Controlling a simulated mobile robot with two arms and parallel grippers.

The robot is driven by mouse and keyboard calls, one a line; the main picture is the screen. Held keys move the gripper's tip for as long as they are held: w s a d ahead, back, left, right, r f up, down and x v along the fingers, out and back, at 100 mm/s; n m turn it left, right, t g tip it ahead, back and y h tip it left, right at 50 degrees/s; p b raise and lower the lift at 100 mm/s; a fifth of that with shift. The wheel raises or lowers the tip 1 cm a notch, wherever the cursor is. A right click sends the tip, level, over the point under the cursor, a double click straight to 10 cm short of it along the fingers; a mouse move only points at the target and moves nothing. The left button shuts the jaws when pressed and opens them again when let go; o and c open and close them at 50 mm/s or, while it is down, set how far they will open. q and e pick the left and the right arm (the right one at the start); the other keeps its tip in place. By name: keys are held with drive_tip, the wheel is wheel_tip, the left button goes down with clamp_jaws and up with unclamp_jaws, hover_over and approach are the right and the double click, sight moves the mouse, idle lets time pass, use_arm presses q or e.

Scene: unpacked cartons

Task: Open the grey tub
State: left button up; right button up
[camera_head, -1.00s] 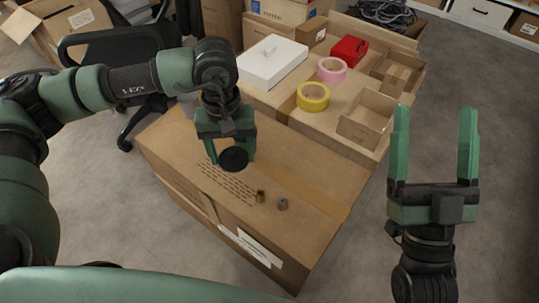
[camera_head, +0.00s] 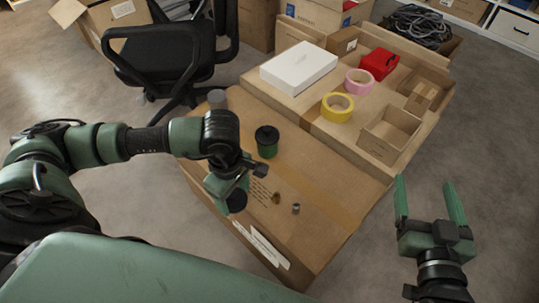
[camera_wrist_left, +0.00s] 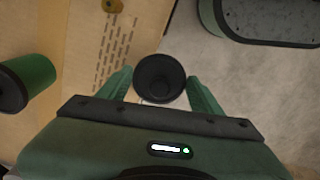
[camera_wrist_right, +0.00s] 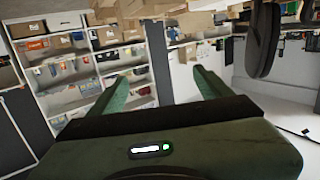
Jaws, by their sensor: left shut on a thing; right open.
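A grey cylinder (camera_head: 216,99), which looks like the grey tub, stands at the far left edge of the large carton; its top is too small to read. My left gripper (camera_head: 228,192) is shut on a black round piece (camera_head: 237,202), over the carton's near left edge. The left wrist view shows this black piece (camera_wrist_left: 159,78) between the fingertips; I cannot tell whether it is a lid alone. A green tub with a black top (camera_head: 266,142) stands behind that gripper and shows in the left wrist view (camera_wrist_left: 30,82). My right gripper (camera_head: 430,205) is open and empty, right of the carton.
A small brass piece (camera_head: 276,198) and a small grey piece (camera_head: 295,209) lie on the large carton (camera_head: 325,190). Behind are yellow tape (camera_head: 337,107), pink tape (camera_head: 359,82), a white box (camera_head: 298,68) and a red box (camera_head: 379,63). An office chair (camera_head: 172,55) stands behind left.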

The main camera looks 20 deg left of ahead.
use_arm(q)
drive_tip(key=w+d, duration=0.1)
drive_tip(key=w, duration=0.1)
drive_tip(key=w+d, duration=0.1)
drive_tip(key=w, duration=0.2)
drive_tip(key=w+d+b, duration=0.1)
drive_tip(key=w, duration=0.2)
drive_tip(key=shift+f, duration=0.1)
drive_tip(key=b, duration=0.2)
hover_over(282, 169)
drive_tip(key=shift+s+a, duration=0.1)
drive_tip(key=shift+f, duration=0.15)
drive_tip(key=f+b, duration=0.1)
drive_tip(key=f, duration=0.2)
drive_tip(key=shift+w, duration=0.2)
use_arm(e)
drive_tip(key=s+r+t+y, duration=0.2)
drive_tip(key=r+t, duration=0.3)
drive_tip(key=r, duration=0.3)
drive_tip(key=s+r+t+y, duration=0.2)
drive_tip(key=s+r+t, duration=0.2)
drive_tip(key=r, duration=0.4)
drive_tip(key=shift+s+a+t, duration=0.2)
drive_tip(key=shift+a+t, duration=0.05)
drive_tip(key=shift+t, duration=0.55)
drive_tip(key=shift+r, duration=0.1)
